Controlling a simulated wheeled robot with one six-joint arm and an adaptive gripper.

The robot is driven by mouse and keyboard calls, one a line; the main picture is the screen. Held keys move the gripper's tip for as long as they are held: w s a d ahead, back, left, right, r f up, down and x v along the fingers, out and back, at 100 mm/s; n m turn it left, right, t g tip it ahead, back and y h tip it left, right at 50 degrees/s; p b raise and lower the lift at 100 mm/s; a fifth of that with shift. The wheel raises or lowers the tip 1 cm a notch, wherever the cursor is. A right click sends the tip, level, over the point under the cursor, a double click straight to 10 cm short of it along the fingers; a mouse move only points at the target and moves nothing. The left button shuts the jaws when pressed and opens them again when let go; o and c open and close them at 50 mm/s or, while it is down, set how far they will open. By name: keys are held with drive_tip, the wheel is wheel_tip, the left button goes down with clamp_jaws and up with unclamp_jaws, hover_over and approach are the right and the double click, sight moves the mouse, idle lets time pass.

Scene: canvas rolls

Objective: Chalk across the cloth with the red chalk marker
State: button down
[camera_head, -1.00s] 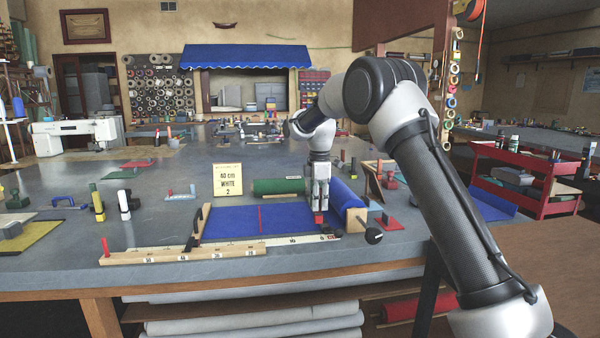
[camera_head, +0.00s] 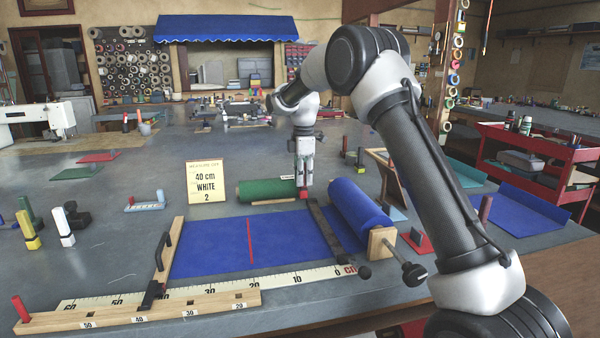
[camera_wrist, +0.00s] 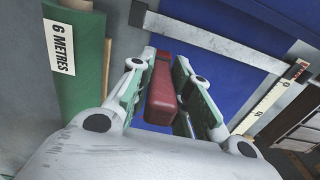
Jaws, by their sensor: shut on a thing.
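My gripper (camera_head: 304,180) is shut on the red chalk marker (camera_head: 304,194), a red block between the fingers in the wrist view (camera_wrist: 162,86). It points down at the far right of the blue cloth (camera_head: 205,246), beside the green roll's right end. Whether the marker touches anything below is unclear. A straight red line (camera_head: 249,241) runs across the cloth, left of my gripper. The cloth comes from a blue roll (camera_head: 357,212) at the right. A dark bar (camera_head: 320,228) lies across the cloth near the roll.
A ruler (camera_head: 250,287) runs along the front edge, with a wooden strip (camera_head: 150,312) before it. A handled wooden batten (camera_head: 168,255) crosses the left side. A green roll (camera_head: 265,190) labelled 6 METRES lies behind. A yellow card (camera_head: 206,183) reads 40 cm WHITE 2.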

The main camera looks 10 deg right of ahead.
drive_tip(key=s, duration=2.3)
drive_tip(key=shift+f, duration=2.4)
drive_tip(key=shift+w+f, duration=0.1)
drive_tip(key=shift+f, duration=0.5)
drive_tip(key=shift+d, duration=0.6)
drive_tip(key=shift+w+d, duration=0.1)
drive_tip(key=shift+w, duration=1.4)
drive_tip(key=shift+w, duration=0.1)
